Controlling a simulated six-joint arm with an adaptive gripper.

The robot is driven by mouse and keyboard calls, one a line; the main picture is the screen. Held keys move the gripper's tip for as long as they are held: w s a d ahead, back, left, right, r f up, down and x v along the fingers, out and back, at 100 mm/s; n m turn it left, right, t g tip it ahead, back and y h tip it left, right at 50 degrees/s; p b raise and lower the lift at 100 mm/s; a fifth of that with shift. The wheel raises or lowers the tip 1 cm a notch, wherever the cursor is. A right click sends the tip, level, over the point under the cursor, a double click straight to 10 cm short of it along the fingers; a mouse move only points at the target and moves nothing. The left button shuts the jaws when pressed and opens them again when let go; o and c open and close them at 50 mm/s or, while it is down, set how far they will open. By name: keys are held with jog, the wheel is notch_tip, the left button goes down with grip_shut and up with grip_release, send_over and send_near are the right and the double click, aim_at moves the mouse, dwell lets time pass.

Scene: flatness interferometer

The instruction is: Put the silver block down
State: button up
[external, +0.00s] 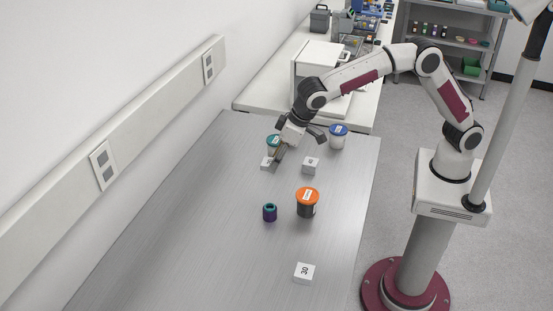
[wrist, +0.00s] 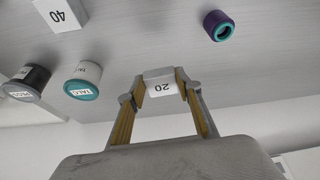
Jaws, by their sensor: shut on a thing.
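The silver block (wrist: 161,84), a small light grey block with a white label reading 20, is between the two fingertips of my gripper (wrist: 160,85) in the wrist view. The gripper is shut on it. In the external view my gripper (external: 277,158) points down low over the far part of the grey table (external: 190,205), and the block (external: 267,163) shows at its fingertips, partly hidden. I cannot tell whether the block touches the table.
A teal-lidded jar (external: 273,142) stands close behind the gripper. A block marked 40 (external: 310,165) and a blue-lidded jar (external: 337,135) are to the right. An orange-lidded jar (external: 307,202), a purple-teal ring (external: 270,212) and a block marked 30 (external: 304,273) stand nearer. The left of the table is clear.

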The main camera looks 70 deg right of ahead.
aim_at(272, 190)
jog(key=shift+f, duration=0.1)
jog(key=shift+f, duration=4.7)
jog(key=shift+f, duration=0.2)
jog(key=o, duration=1.2)
jog(key=shift+r, duration=0.1)
jog(key=shift+v, duration=0.75)
jog(key=v, duration=0.4)
jog(key=shift+s+a+r, duration=0.2)
jog(key=shift+s+a, duration=0.15)
jog(key=shift+s, duration=0.15)
jog(key=shift+s+r, duration=0.3)
jog(key=shift+r, duration=0.35)
